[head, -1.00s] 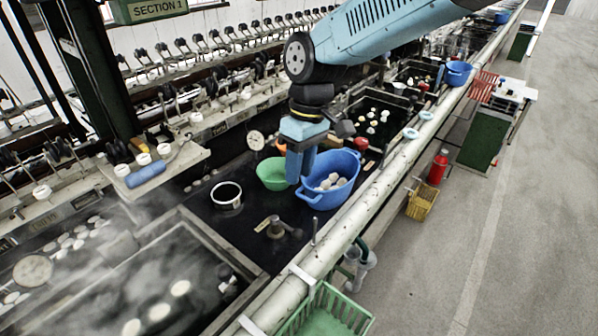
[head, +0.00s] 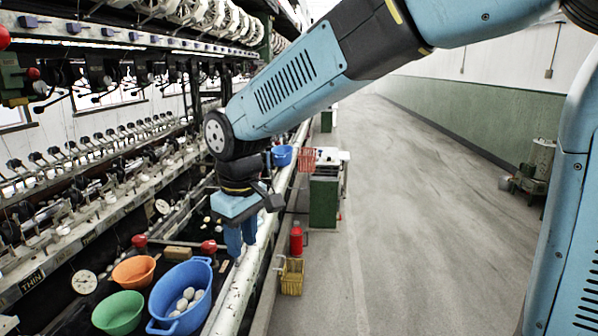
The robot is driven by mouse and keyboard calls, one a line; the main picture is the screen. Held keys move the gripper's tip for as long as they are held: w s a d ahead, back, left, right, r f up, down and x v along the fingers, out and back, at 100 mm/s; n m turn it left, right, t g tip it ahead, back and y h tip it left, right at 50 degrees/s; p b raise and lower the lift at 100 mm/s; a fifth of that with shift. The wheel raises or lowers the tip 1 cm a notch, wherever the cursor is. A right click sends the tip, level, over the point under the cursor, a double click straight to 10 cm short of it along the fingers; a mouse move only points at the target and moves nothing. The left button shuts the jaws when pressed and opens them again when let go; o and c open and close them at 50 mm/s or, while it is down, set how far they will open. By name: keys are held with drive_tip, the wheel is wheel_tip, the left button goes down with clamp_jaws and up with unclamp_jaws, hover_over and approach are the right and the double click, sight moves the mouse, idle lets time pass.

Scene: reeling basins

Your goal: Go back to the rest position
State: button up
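My gripper (head: 240,243) hangs at the end of my blue arm, pointing down, in the head view. Its two blue fingers appear side by side and overlap from this angle, so the gap between them is not clear. No held object shows. In the picture it stands above and to the right of the blue basin (head: 160,322), which holds several white cocoons (head: 187,298). The fingertips look clear of the basin and near the long pale pipe in the picture.
A green bowl (head: 118,312) and an orange bowl (head: 134,271) stand left of the basin. The long pale pipe (head: 235,290) edges the bench. A red extinguisher (head: 296,238), a yellow crate (head: 291,277) and a green cabinet (head: 323,200) stand beside it. The right floor is largely open.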

drive_tip(key=w+d+r+m+t, duration=0.1)
drive_tip(key=d+r+m, duration=0.1)
drive_tip(key=d, duration=0.3)
drive_tip(key=w+d+r+m, duration=0.1)
drive_tip(key=d+r, duration=0.1)
drive_tip(key=d, duration=0.4)
drive_tip(key=s+d+r+m+t, duration=0.1)
drive_tip(key=s+d+m, duration=0.3)
drive_tip(key=d, duration=0.7)
drive_tip(key=s+d+r+m+t, duration=0.1)
drive_tip(key=s+d+m, duration=0.3)
drive_tip(key=d, duration=0.8)
drive_tip(key=shift+s+r+m+t+h, duration=0.2)
drive_tip(key=shift+s+m+t+h, duration=0.1)
drive_tip(key=shift+s+t, duration=0.5)
drive_tip(key=shift+w, duration=0.15)
